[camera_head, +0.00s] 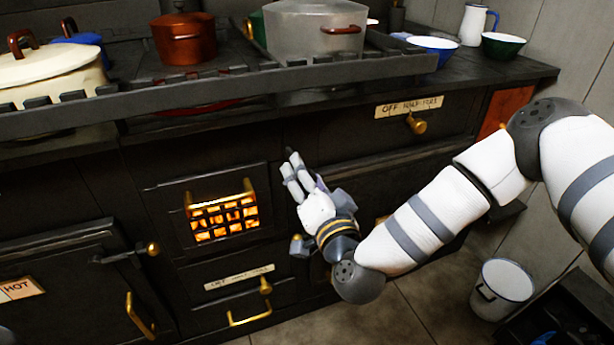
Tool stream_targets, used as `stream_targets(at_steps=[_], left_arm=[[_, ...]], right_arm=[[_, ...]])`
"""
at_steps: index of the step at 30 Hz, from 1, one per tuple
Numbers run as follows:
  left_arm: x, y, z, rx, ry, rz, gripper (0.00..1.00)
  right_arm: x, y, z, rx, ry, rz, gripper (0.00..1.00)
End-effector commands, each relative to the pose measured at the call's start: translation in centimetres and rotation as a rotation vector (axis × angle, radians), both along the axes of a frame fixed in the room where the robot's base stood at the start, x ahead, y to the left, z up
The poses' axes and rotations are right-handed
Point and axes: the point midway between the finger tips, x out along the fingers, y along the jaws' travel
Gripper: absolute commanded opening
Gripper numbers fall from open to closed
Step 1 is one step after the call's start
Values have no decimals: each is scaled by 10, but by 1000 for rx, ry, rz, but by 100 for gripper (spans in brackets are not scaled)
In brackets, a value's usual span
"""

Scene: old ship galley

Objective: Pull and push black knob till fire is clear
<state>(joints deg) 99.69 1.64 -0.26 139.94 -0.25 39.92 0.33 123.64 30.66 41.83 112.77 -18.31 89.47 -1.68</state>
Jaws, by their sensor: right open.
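The fire glows orange behind a brass-topped grate (222,218) in the front of the dark stove. The fire and the grate's bars show clearly. My right gripper (292,172) reaches in from the right and stands in front of the stove, just right of the grate. Its pale fingers point up and left, open. A small dark tip shows at the finger ends; I cannot tell whether it is the black knob or part of the gripper. No black knob shows clearly elsewhere. My left gripper is not in view.
A brass knob (415,124) sits under a label at upper right. A drawer with a brass handle (250,318) is below the grate. A red pot (184,38) and a large grey pot (318,30) stand on the railed stove top. A white bucket (502,289) stands on the floor.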

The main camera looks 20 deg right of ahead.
Motion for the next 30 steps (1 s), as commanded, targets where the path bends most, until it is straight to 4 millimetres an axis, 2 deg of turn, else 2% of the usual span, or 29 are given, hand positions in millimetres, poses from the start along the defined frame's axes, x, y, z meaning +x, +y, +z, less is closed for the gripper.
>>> stream_targets(at_steps=[4,7,15,19,23,30], left_arm=[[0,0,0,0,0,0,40],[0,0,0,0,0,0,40],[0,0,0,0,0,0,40],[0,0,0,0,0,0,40],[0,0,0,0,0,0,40],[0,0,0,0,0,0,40]], right_arm=[[-1,0,0,0,0,0,50],[-13,1,-1,0,2,2,50],[-85,3,-1,0,5,4,50],[-109,4,-1,0,3,3,50],[-119,4,0,1,1,1,50],[-120,3,0,0,0,0,47]])
